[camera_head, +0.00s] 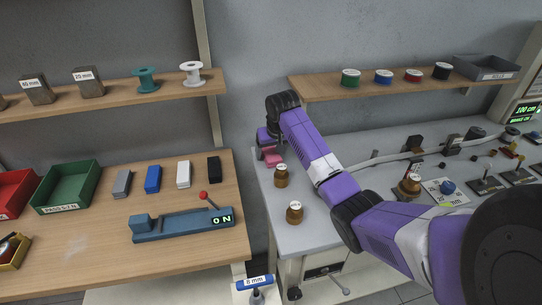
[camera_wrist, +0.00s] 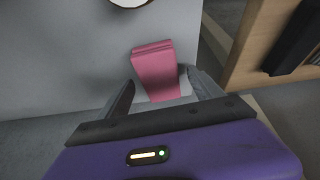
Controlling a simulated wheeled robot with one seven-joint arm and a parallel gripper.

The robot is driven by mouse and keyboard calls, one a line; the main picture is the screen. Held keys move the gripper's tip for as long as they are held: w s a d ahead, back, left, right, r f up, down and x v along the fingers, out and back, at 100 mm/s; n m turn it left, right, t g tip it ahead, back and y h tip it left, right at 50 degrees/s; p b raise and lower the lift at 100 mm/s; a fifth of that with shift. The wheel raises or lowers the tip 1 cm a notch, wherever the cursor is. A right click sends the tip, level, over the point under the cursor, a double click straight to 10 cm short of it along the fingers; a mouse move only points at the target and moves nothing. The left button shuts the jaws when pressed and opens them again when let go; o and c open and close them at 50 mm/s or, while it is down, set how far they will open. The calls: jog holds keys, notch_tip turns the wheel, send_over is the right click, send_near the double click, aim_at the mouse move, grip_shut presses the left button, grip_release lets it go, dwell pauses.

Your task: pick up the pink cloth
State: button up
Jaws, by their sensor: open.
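The pink cloth (camera_head: 272,158) lies folded on the grey bench top near its left back corner. In the wrist view the pink cloth (camera_wrist: 155,66) is in front of my gripper, with its near end close to the space between the fingers. My gripper (camera_wrist: 158,90) is open, one finger to the left of the cloth and one to the right. In the head view my gripper (camera_head: 268,148) is partly hidden by my arm, just behind and above the cloth. I cannot tell whether the fingers touch the cloth.
Two brown bottles (camera_head: 281,176) (camera_head: 294,212) stand on the grey bench (camera_head: 330,225) in front of the cloth. A gap separates this bench from the wooden bench (camera_head: 90,235) on the left. A shelf (camera_head: 330,86) with spools runs above the grey bench.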

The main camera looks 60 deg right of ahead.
jog(key=shift+f, duration=0.3)
dwell(0.4)
jog(key=c, duration=1.4)
